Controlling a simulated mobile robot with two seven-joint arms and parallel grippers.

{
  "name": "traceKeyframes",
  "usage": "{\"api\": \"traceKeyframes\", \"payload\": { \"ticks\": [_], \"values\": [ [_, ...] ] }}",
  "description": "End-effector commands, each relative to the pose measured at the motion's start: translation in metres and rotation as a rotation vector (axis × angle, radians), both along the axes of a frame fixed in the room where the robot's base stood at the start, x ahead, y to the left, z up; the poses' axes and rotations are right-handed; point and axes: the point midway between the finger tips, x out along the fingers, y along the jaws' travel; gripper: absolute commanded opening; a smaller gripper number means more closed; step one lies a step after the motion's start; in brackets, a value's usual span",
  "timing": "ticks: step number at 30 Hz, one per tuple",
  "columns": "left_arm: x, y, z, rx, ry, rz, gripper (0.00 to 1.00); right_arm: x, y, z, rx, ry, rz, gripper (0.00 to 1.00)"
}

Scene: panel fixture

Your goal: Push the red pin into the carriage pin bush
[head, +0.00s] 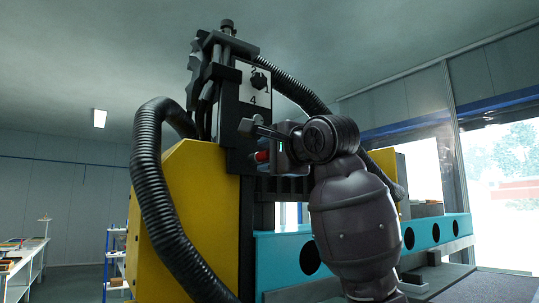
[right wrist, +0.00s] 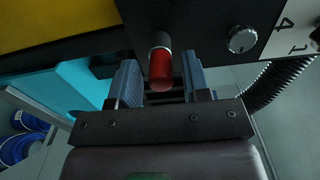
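The red pin (head: 262,156) sticks out from the black carriage (head: 232,125) in the head view. My right gripper (right wrist: 161,85) is open, with one blue-grey finger on each side of the pin and a visible gap on both sides. In the head view my right gripper (head: 262,142) is at the carriage front. My left gripper is not in view.
A round silver knob (right wrist: 242,39) and a white numbered plate (right wrist: 292,30) are close to the right of the pin. A yellow housing (head: 200,200), a teal beam (head: 440,232) and thick black hoses (head: 150,170) surround the carriage.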

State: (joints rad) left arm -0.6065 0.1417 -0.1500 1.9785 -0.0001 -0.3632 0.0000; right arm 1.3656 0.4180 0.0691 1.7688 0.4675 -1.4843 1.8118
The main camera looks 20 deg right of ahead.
Motion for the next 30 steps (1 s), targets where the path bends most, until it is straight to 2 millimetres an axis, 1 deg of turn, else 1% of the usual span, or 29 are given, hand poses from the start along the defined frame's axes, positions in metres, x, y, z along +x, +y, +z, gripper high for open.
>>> {"api": "traceKeyframes", "payload": {
  "ticks": [14, 18, 21, 27, 30],
  "values": [
    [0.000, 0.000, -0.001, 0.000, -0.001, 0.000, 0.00, 0.000, 0.000, 0.000, 0.000, 0.000, 0.000, 0.52],
    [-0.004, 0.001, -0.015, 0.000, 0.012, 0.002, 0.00, -0.022, -0.008, -0.001, 0.002, -0.006, 0.001, 0.52],
    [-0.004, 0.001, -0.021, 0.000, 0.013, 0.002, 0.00, -0.040, -0.014, -0.001, 0.001, -0.006, 0.001, 0.52],
    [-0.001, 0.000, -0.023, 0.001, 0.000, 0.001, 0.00, -0.074, -0.027, -0.001, 0.001, -0.004, 0.000, 0.52],
    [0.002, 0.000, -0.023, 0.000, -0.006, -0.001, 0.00, -0.087, -0.031, -0.001, 0.000, -0.003, 0.001, 0.52]
  ]
}}
